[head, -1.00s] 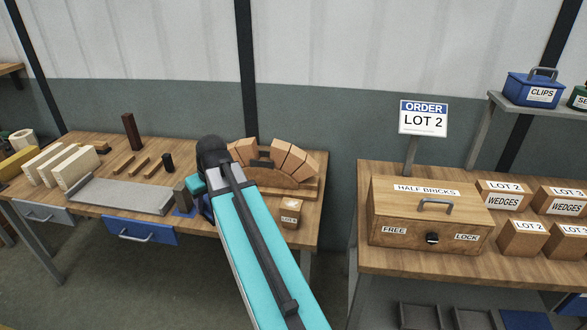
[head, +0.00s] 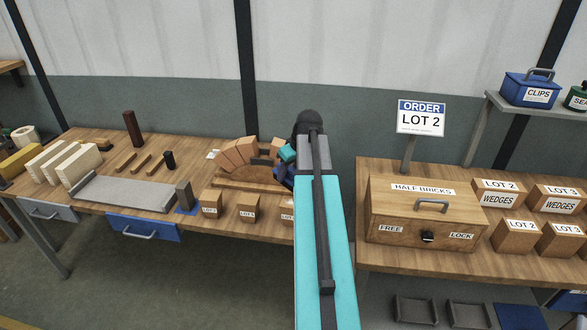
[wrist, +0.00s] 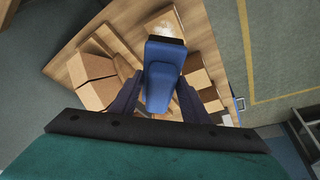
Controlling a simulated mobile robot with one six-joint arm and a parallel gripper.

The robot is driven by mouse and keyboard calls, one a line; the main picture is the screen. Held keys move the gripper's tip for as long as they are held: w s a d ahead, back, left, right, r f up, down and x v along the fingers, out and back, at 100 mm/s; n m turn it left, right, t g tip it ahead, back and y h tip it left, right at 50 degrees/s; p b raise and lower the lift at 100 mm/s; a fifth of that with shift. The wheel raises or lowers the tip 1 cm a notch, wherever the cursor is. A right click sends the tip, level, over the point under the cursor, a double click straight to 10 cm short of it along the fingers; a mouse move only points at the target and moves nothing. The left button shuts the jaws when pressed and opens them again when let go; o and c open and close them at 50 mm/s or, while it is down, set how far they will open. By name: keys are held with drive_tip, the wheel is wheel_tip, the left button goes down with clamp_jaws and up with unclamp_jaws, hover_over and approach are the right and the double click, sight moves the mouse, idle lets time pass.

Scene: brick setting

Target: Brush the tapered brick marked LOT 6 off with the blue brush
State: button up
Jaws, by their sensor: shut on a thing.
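My gripper (wrist: 155,95) is shut on the blue brush (wrist: 162,73), whose blue body shows between the fingers in the wrist view. In the head view my gripper (head: 284,176) is mostly hidden behind my arm, at the right end of the brick arch. Three tapered bricks stand along the bench's front edge: a left one (head: 210,205), a middle one (head: 248,208) and a right one (head: 287,212), partly covered by my arm. Their labels are too small to read surely, so I cannot tell which is LOT 6. A pale patch lies beyond the brush in the wrist view.
The arch bricks (head: 231,155) rest on a wooden form on the left bench (head: 140,198). A grey tray (head: 122,192) and pale blocks (head: 80,165) are farther left. The right bench holds the HALF BRICKS chest (head: 412,210) and several labelled bricks. The sign (head: 421,118) reads ORDER LOT 2.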

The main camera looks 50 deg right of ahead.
drive_tip(key=shift+s+d, duration=0.35)
drive_tip(key=shift+d, duration=0.3)
drive_tip(key=shift+f, duration=0.1)
